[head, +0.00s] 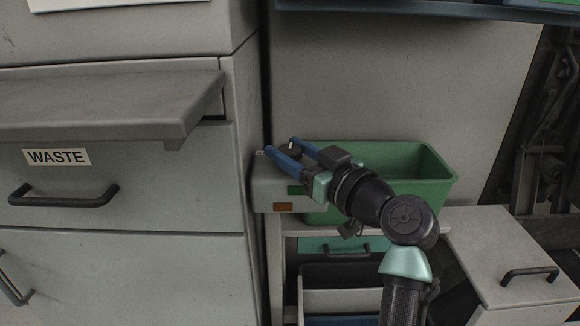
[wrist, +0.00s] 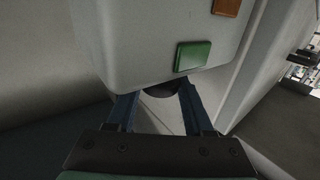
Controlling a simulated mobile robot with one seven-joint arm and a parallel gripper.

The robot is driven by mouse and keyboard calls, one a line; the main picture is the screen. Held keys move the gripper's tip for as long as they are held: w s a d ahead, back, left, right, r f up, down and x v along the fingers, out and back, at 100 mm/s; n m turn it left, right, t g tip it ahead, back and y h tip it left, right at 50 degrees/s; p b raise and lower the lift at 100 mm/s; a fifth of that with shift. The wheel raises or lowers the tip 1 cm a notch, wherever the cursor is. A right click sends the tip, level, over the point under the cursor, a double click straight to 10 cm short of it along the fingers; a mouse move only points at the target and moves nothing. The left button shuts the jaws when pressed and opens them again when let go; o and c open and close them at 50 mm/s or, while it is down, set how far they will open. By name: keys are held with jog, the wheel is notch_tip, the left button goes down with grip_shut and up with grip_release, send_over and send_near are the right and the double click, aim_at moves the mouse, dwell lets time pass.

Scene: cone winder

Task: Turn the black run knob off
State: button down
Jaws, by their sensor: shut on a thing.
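The black run knob (head: 289,152) sits on top of a grey control box (head: 264,184) in the head view, partly hidden by my blue fingers. My gripper (head: 280,147) reaches in from the right with one finger on each side of the knob, shut on it. In the wrist view the dark knob (wrist: 160,88) shows between the two fingers, partly hidden behind the control box (wrist: 130,45). A small pale mark shows by the knob in the head view, but I cannot tell its setting.
The box has a green button (wrist: 193,56) and an orange-brown button (wrist: 227,7). A green bin (head: 435,180) stands close behind my wrist. A grey cabinet with a WASTE drawer (head: 150,178) and a jutting ledge (head: 110,105) is at the left. An open drawer (head: 500,250) is at lower right.

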jog(key=shift+f+n+g+y+b, duration=0.1)
jog(key=shift+n+g+y+b, duration=0.45)
jog(key=shift+y, duration=0.25)
jog(key=shift+c, duration=1.4)
grip_release()
jog(key=shift+s+d+p, duration=0.3)
jog(key=shift+d, duration=0.1)
jog(key=p+v, duration=0.4)
jog(key=v, duration=0.8)
